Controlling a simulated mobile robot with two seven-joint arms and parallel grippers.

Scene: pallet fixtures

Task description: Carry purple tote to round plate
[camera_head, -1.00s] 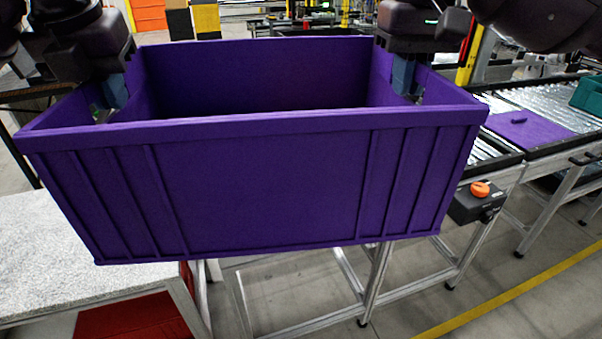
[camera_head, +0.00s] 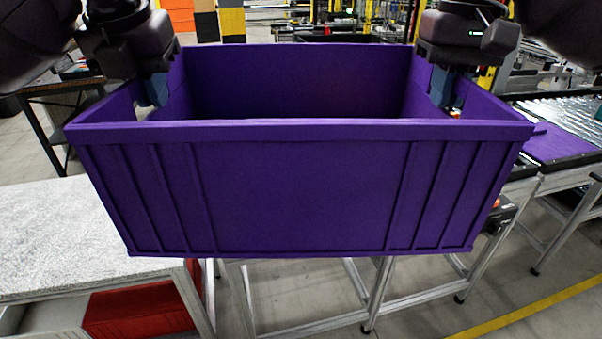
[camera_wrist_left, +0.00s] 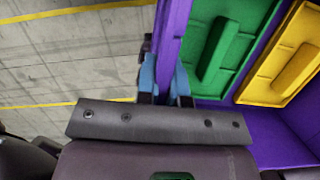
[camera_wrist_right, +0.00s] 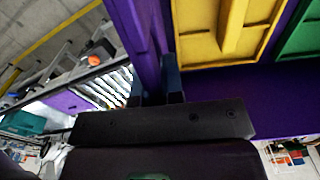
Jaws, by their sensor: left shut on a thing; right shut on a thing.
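The purple tote (camera_head: 300,190) hangs in the air before me, level, its long side facing the head camera. My left gripper (camera_head: 157,90) is shut on the tote's left end wall. My right gripper (camera_head: 444,88) is shut on its right end wall. In the left wrist view my left gripper (camera_wrist_left: 165,92) has its fingers on either side of the purple wall. In the right wrist view my right gripper (camera_wrist_right: 158,90) does the same. Inside the tote lie a green piece (camera_wrist_left: 228,40) and a yellow piece (camera_wrist_left: 285,60). I see no round plate.
A speckled light table (camera_head: 90,235) stands at the lower left, with a red bin (camera_head: 140,310) below its top. A roller conveyor (camera_head: 570,115) with a purple panel (camera_head: 560,145) is at the right. A yellow line (camera_head: 545,305) crosses the open floor.

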